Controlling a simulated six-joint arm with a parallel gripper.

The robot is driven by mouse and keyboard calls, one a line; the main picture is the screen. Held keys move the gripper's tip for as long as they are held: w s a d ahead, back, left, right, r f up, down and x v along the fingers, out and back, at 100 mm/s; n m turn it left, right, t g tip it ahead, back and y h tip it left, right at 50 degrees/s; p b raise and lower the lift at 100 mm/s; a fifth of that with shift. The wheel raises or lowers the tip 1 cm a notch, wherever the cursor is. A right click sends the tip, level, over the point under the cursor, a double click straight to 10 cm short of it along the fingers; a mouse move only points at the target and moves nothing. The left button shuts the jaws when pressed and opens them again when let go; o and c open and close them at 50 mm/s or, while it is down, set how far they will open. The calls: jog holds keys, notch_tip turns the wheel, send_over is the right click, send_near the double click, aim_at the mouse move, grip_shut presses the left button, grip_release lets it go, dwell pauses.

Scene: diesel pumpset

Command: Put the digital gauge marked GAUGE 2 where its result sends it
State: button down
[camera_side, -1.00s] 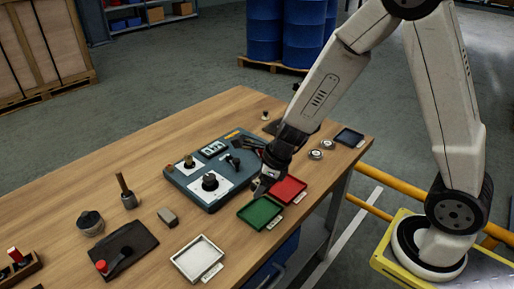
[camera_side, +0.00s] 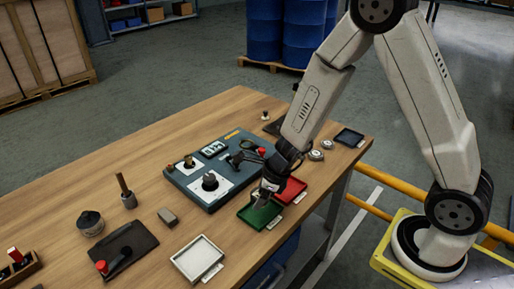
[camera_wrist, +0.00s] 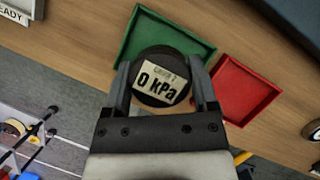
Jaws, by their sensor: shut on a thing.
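The digital gauge marked GAUGE 2 (camera_wrist: 161,77) is round and black, with a pale display that reads 0 kPa. My gripper (camera_wrist: 161,88) is shut on it, one finger on each side. In the wrist view the gauge overlaps the green tray (camera_wrist: 203,47), with the red tray (camera_wrist: 246,88) to the right. In the side view my gripper (camera_side: 268,190) is over the green tray (camera_side: 259,215), beside the red tray (camera_side: 291,190). The gauge's exact height above the tray cannot be told.
A blue-grey test panel (camera_side: 213,201) stands just behind the green tray. A white tray (camera_side: 198,258) lies at front left, and its label READY (camera_wrist: 12,14) shows in the wrist view. A dark tray (camera_side: 350,137) and small round discs (camera_side: 315,155) are to the right.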

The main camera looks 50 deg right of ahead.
jog(key=shift+f, duration=1.35)
jog(key=shift+f, duration=0.35)
dwell(0.5)
grip_release()
jog(key=shift+r, duration=3.5)
jog(key=shift+s, duration=0.1)
